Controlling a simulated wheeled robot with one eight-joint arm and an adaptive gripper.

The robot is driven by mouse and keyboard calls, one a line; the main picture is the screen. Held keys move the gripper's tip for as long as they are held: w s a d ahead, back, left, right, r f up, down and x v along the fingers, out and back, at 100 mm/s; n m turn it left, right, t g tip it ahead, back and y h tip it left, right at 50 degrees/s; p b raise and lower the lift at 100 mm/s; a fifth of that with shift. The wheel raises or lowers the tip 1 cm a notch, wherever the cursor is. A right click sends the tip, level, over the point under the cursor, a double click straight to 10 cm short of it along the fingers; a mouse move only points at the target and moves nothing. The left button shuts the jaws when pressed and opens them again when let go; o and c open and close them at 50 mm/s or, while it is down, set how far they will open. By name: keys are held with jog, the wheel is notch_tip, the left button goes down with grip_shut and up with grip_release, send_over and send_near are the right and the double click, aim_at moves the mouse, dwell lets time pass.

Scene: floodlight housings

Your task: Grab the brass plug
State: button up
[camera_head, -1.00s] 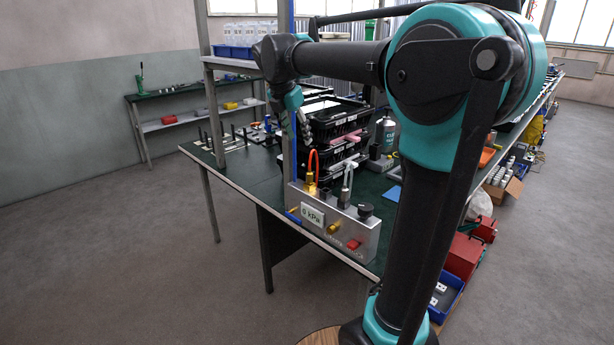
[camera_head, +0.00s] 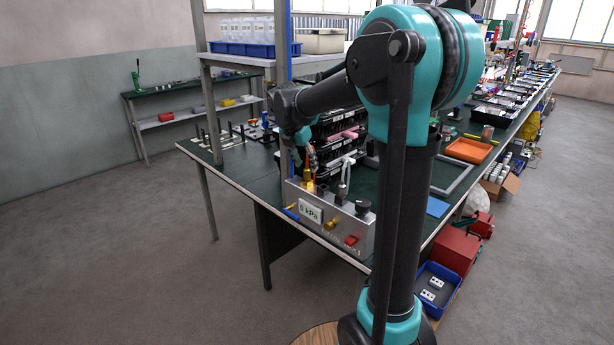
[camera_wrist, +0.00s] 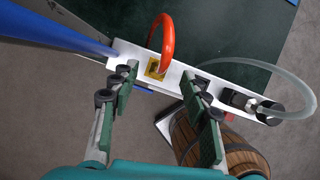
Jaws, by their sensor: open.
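The brass plug (camera_head: 309,187) stands on top of the grey test box (camera_head: 345,228), below my gripper. In the wrist view the plug (camera_wrist: 155,68) shows as a square brass piece with an orange hose looping up from it. My gripper (camera_head: 308,165) is pointed down just above the box. In the wrist view my gripper (camera_wrist: 163,88) is open, with one green-padded finger left of the plug and one to its right. I cannot tell whether the fingers are down at the plug's height; no contact shows.
A blue post (camera_wrist: 55,28) stands close left of the fingers. A clear hose (camera_wrist: 270,68) arches over the box's other end, beside a black knob (camera_head: 363,207). A wooden barrel (camera_wrist: 215,140) is below.

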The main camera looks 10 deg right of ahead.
aim_at(307, 169)
jog(key=x, duration=0.3)
jog(key=shift+w+f, duration=0.15)
grip_shut()
